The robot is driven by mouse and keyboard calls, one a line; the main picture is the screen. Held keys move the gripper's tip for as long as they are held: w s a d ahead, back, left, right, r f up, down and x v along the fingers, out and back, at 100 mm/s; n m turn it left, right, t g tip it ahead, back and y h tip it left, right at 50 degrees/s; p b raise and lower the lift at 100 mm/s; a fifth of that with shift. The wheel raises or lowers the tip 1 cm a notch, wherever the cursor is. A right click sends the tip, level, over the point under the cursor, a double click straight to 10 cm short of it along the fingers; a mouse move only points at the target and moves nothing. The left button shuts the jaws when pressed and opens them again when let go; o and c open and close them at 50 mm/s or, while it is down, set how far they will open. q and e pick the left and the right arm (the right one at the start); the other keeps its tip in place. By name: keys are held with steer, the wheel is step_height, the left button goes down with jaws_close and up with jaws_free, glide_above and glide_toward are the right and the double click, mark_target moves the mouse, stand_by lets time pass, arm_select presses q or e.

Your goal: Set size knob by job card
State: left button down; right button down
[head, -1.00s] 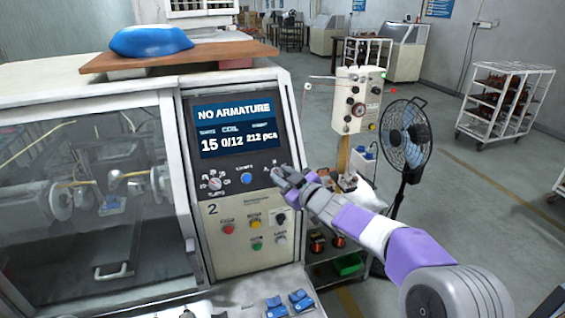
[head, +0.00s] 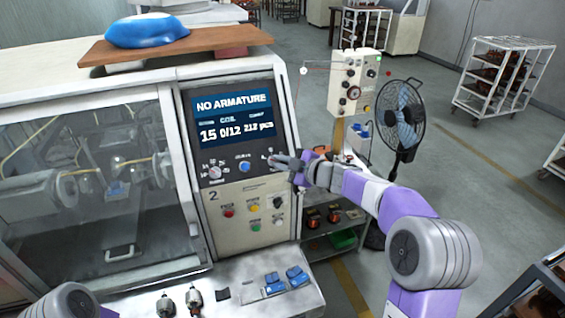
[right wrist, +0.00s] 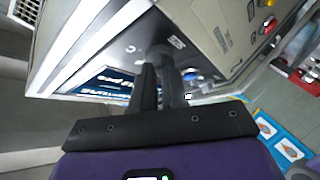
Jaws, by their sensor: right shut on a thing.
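The control panel (head: 240,172) of the winding machine faces me, under a screen (head: 232,117) reading NO ARMATURE, 15, 0/12 and 212 pcs. A dial knob with printed marks (head: 215,172) sits at its left, and a blue button (head: 244,166) in the middle. In the right wrist view the two fingers (right wrist: 160,85) close about this dark knob (right wrist: 159,52). I cannot read its setting. No job card is clearly readable. My left gripper is out of view.
Below are several coloured buttons (head: 254,224) and a dark switch (head: 278,202). The front ledge (head: 235,312) holds blue pieces (head: 297,276) and small metal parts (head: 193,300). A fan (head: 400,115) and a post-mounted unit (head: 355,80) stand to the right.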

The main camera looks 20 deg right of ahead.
steer(key=shift+a, duration=0.1)
steer(key=c, duration=1.2)
jaws_free()
steer(key=shift+w, duration=0.15)
steer(key=shift+o, duration=0.2)
steer(key=shift+f, duration=0.1)
steer(key=shift+w+a, duration=0.1)
steer(key=shift+w, duration=0.05)
steer(key=v, duration=0.7)
steer(key=shift+s+b, duration=0.25)
steer(key=shift+b, duration=0.05)
